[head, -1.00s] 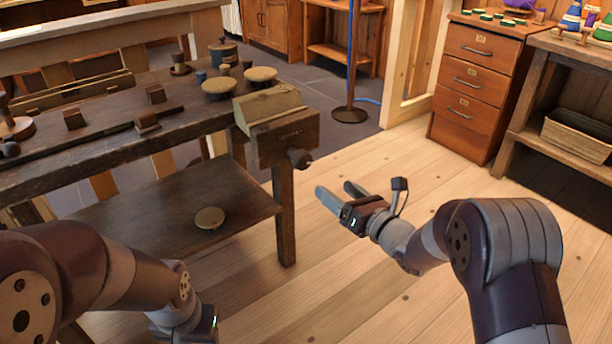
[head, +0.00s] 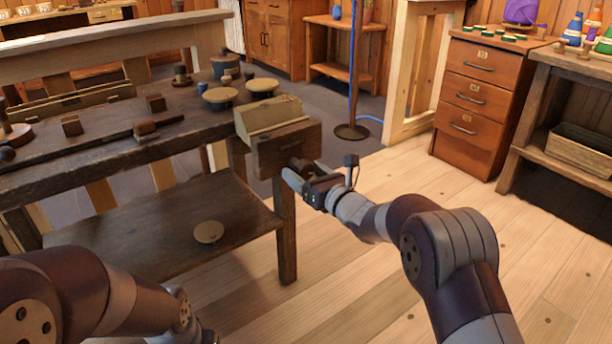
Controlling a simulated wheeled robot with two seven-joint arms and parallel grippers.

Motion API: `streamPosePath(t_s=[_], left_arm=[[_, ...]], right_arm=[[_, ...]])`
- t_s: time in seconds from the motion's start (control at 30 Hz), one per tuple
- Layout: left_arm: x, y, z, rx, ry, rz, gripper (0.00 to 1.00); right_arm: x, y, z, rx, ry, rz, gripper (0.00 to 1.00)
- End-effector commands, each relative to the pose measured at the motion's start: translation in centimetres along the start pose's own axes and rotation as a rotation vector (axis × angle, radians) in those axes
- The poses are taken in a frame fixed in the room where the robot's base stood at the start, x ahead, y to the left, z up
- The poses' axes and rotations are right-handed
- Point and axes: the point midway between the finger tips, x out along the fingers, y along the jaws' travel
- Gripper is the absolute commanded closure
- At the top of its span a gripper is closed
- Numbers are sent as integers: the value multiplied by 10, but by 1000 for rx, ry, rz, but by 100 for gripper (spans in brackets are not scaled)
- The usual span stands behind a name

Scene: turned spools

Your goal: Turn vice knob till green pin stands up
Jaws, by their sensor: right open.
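The wooden vice (head: 285,147) sits at the right end of the dark workbench, with a pale block (head: 268,115) on top. Its dark knob (head: 298,163) sticks out of the front face and is partly covered by my right gripper. My right gripper (head: 299,174) is open, with its fingertips at the knob; I cannot tell whether they touch it or lie around it. I cannot make out a green pin. My left arm (head: 75,295) is at the lower left, and its gripper fingers are out of frame.
The workbench (head: 105,160) carries small wooden blocks and several round-topped spools. A round disc (head: 208,232) lies on its lower shelf. A drawer cabinet (head: 483,95) and a side table stand at the right. The floor (head: 400,175) between is clear.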

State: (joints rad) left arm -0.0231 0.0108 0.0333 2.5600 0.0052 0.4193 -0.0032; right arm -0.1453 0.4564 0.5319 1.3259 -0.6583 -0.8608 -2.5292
Motion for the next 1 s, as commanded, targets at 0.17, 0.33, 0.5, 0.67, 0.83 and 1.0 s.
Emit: streamPosePath(t_s=[0.17,0.33,0.5,0.67,0.83,1.0], left_arm=[[0,0,0,0,0,0,57],[0,0,0,0,0,0,57],[0,0,0,0,0,0,57],[0,0,0,0,0,0,57],[1,0,0,0,0,0,57],[1,0,0,0,0,0,57]], right_arm=[[0,0,0,0,0,0,67],[0,0,0,2,1,0,77],[0,0,-1,24,1,0,77],[0,0,-1,39,2,0,77],[0,0,-2,70,3,0,77],[0,1,-2,140,4,1,77]])
